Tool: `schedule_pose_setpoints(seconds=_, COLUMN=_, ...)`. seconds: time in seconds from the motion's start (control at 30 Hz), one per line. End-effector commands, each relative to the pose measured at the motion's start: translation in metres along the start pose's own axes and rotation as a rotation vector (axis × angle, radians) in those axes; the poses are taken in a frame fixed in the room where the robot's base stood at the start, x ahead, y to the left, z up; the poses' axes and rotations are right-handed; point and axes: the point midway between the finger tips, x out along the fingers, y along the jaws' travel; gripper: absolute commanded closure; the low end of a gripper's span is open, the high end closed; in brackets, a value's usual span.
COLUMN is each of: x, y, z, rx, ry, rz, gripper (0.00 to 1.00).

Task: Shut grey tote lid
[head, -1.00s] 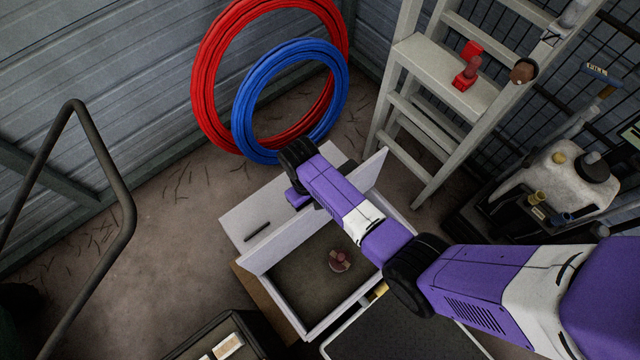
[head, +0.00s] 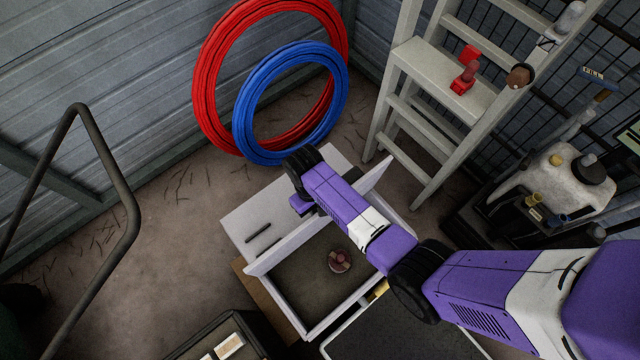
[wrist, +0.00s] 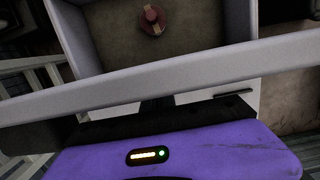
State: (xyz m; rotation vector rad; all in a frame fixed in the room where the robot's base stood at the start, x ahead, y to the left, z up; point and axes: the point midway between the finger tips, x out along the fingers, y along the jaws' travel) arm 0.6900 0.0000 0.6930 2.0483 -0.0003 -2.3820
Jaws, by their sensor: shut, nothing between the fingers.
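In the head view my arm hides the fingertips and part of the lid.
Red (head: 207,115) and blue (head: 243,110) hose coils lean on the wall behind the tote. A pale ladder (head: 437,78) stands at the back right. A dark rail (head: 120,190) is at left. A dark-topped surface (head: 395,330) adjoins the tote's front. Floor left of the lid is clear.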

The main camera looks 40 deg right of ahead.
Motion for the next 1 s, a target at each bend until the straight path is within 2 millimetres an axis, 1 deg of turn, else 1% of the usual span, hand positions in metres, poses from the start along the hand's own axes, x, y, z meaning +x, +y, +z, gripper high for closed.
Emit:
schedule_pose_setpoints(seconds=0.23, x=0.0, y=0.0, z=0.003, rx=0.0, ry=-0.002, rz=0.0, gripper=1.0)
schedule_pose_setpoints(seconds=0.53, x=0.002, y=0.0, z=0.015, rx=0.0, ry=-0.003, rz=0.0, gripper=1.0)
schedule_pose_setpoints(seconds=0.87, x=0.003, y=0.0, z=0.015, rx=0.0, ry=-0.001, rz=0.0, gripper=1.0)
schedule_pose_setpoints(seconds=1.0, x=0.003, y=0.0, z=0.018, rx=0.0, ry=-0.002, rz=0.0, gripper=1.0)
